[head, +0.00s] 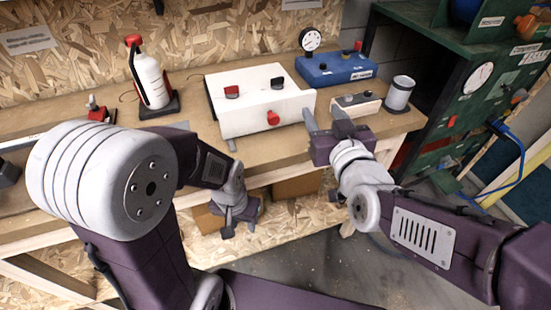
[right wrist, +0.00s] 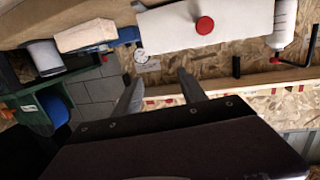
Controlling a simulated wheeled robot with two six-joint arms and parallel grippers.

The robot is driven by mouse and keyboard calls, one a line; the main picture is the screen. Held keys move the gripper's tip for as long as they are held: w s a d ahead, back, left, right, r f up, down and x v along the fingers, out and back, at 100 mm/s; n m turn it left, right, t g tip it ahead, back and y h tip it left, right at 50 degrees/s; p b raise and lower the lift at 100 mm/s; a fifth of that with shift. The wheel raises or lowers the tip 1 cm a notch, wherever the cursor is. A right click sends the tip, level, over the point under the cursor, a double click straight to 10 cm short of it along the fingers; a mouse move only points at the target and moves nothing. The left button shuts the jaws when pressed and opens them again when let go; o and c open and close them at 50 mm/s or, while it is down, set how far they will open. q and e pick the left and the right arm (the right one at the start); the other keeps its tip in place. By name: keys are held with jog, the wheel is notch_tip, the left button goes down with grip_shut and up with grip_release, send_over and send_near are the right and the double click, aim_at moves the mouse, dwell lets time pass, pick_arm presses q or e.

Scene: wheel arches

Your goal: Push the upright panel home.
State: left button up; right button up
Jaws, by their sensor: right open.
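A white box (head: 245,112) stands on the wooden bench, its upright white front face (head: 250,122) carrying a red knob (head: 273,118). The face also shows in the right wrist view (right wrist: 240,20), with its red knob (right wrist: 204,25). I cannot tell for sure whether this face is the named panel. My right gripper (head: 323,112) is open and empty, just right of the box's front corner. Its two fingers (right wrist: 158,78) are apart in the right wrist view. My left gripper (head: 238,213) hangs low before the bench's front edge; its fingers are not clear.
A white bottle with a red top (head: 150,80) stands left of the box. A blue gauge unit (head: 340,68), a small switch block (head: 357,105) and a grey cylinder (head: 398,93) stand to the right. A green cabinet (head: 435,110) borders the bench's right end.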

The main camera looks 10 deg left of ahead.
aim_at(275, 120)
jog(key=s+a+f+n+y+b, duration=0.2)
jog(key=s+a+f+y+b, duration=0.1)
jog(key=s+a+f+b, duration=0.3)
jog(key=b+x, duration=0.2)
jog(key=x, duration=0.8)
jog(key=shift+w+d+f, duration=0.1)
jog(key=shift+d+f, duration=0.1)
pick_arm(q)
notch_tip(275, 120, down, 12)
pick_arm(e)
jog(key=shift+c, duration=0.3)
grip_shut()
